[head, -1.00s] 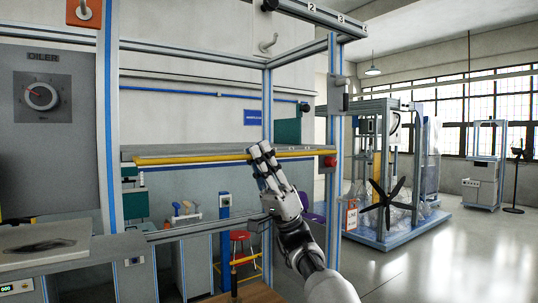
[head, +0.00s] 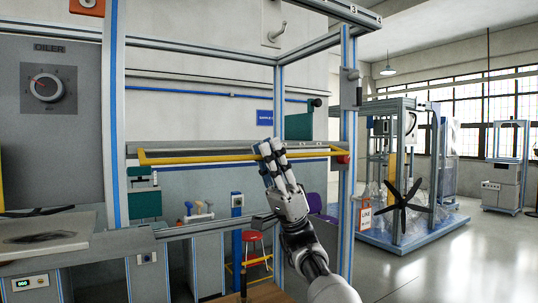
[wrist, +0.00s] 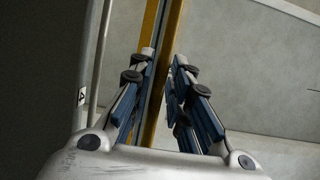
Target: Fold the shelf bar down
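The yellow shelf bar (head: 205,159) runs across the upright frame as a long narrow loop, close to level. Its right end meets a red knob (head: 343,159) by the blue-edged post. My gripper (head: 272,150) is raised at the bar, right of its middle, with its fingers pointing up across it. In the wrist view, yellow bar (wrist: 154,105) shows between my two fingers (wrist: 164,58). The fingers stand apart, with a narrow gap beside the bar. Whether the pads touch it is hard to tell.
A grey rail (head: 190,229) crosses below the bar. Frame posts (head: 348,120) stand right of my arm. A grey dial panel (head: 60,100) is at the left. A caged machine with a black fan (head: 405,207) stands behind right. Open floor lies at the far right.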

